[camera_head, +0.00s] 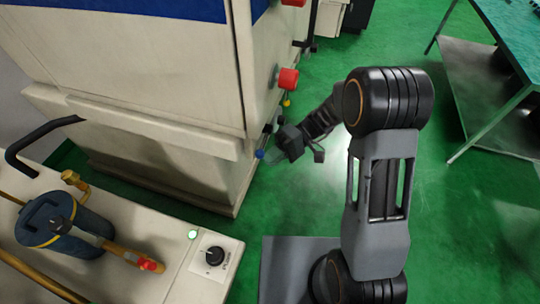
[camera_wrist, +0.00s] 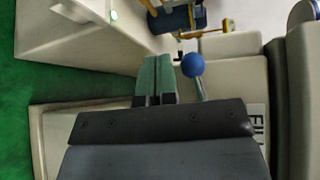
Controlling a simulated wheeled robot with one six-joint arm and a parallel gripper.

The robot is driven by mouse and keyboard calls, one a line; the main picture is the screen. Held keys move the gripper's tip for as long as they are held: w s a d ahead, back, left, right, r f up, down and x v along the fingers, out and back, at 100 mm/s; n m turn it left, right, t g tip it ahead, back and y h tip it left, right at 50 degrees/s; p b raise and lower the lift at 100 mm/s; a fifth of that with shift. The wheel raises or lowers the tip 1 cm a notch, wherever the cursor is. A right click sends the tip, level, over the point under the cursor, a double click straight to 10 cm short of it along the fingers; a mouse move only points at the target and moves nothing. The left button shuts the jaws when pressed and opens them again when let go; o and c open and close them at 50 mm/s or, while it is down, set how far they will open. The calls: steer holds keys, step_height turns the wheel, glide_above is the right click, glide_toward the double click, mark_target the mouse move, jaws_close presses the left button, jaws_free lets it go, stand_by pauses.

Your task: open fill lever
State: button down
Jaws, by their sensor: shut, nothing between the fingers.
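The fill lever has a blue ball knob (camera_wrist: 193,65) on a short grey rod, just right of my fingertips in the wrist view. A label with partly hidden letters, perhaps "FILL", shows below it to the right. In the head view the blue knob (camera_head: 260,154) sits low at the machine's right side, left of my gripper (camera_head: 290,150). My gripper (camera_wrist: 156,68) is shut and empty, its two green finger pads together beside the knob. The picture does not clearly show whether they touch the knob. The lever's base is hidden behind my gripper body.
The beige machine (camera_head: 150,70) fills the upper left, with red knobs (camera_head: 287,78) on its side. A low cabinet with a blue filter canister (camera_head: 62,225) and a black dial (camera_head: 214,256) stands in front. A green-topped table (camera_head: 515,40) is at upper right.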

steer(key=w+d+f+b, duration=0.2)
steer(key=w+d, duration=0.4)
steer(key=d, duration=0.3)
steer(key=shift+w+f, duration=0.2)
steer(key=shift+f, duration=0.4)
step_height(320, 180, down, 5)
steer(key=s+d+m+t+h, duration=0.2)
steer(key=m+h, duration=0.1)
steer(key=m, duration=0.2)
steer(key=s+d+r+m+t+h+p, duration=0.2)
steer(key=s+d+r+t+h, duration=0.1)
steer(key=s+h, duration=0.15)
steer(key=s+d+r+t+h+p, duration=0.2)
steer(key=r+t, duration=0.2)
steer(key=r, duration=0.4)
steer(key=s+d+r+t+h+p, duration=0.1)
steer(key=s+r+t+h+p, duration=0.1)
steer(key=r, duration=0.6)
steer(key=s+t, duration=0.1)
steer(key=t, duration=0.1)
steer(key=shift+d+r+n+t+h+p, duration=0.3)
steer(key=shift+d+t+h, duration=0.05)
steer(key=shift+t, duration=0.05)
